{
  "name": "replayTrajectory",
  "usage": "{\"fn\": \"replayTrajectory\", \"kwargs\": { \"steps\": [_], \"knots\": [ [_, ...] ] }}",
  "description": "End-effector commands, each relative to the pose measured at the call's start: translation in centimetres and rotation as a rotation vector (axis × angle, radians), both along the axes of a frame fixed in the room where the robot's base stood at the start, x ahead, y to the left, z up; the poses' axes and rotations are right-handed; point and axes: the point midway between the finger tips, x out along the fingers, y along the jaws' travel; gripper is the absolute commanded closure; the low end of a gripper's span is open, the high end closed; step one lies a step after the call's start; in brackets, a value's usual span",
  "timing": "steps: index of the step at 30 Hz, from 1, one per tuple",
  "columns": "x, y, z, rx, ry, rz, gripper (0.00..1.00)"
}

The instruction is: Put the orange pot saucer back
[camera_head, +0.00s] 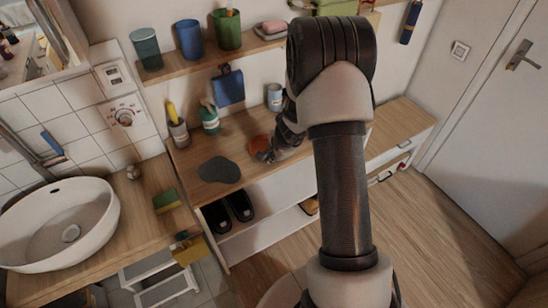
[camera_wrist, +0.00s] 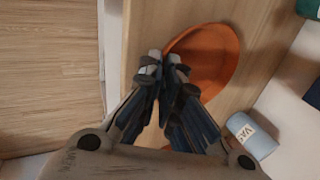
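The orange pot saucer (camera_wrist: 215,58) shows in the wrist view as a tilted-looking ellipse beside my fingertips. In the head view, the saucer (camera_head: 259,144) is a small orange patch over the wooden counter (camera_head: 240,140), partly hidden by my gripper (camera_head: 268,155). In the wrist view, my gripper (camera_wrist: 164,66) has its fingertips close together, with the saucer's near rim between them. It looks shut on that rim. Whether the saucer touches the counter or is slightly raised cannot be told.
A dark grey mat (camera_head: 220,170) lies left on the counter. Bottles (camera_head: 209,118) and a pale blue-grey cup (camera_head: 274,97) stand along the wall; the cup also shows in the wrist view (camera_wrist: 250,135). A shelf (camera_head: 200,64) with cups runs above. Black shoes (camera_head: 228,210) sit below the counter.

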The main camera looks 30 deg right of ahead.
Motion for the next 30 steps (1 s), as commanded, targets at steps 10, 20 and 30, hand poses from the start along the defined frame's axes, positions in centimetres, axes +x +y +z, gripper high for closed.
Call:
{"fn": "replayTrajectory", "kwargs": {
  "steps": [10,20,30],
  "knots": [
    [0.0,0.0,-0.2,0.0,0.0,0.0,0.84],
    [0.0,0.0,-0.2,0.0,0.0,0.0,0.75],
    [-0.8,-0.1,2.4,0.0,-0.002,0.0,0.75]
  ]
}}
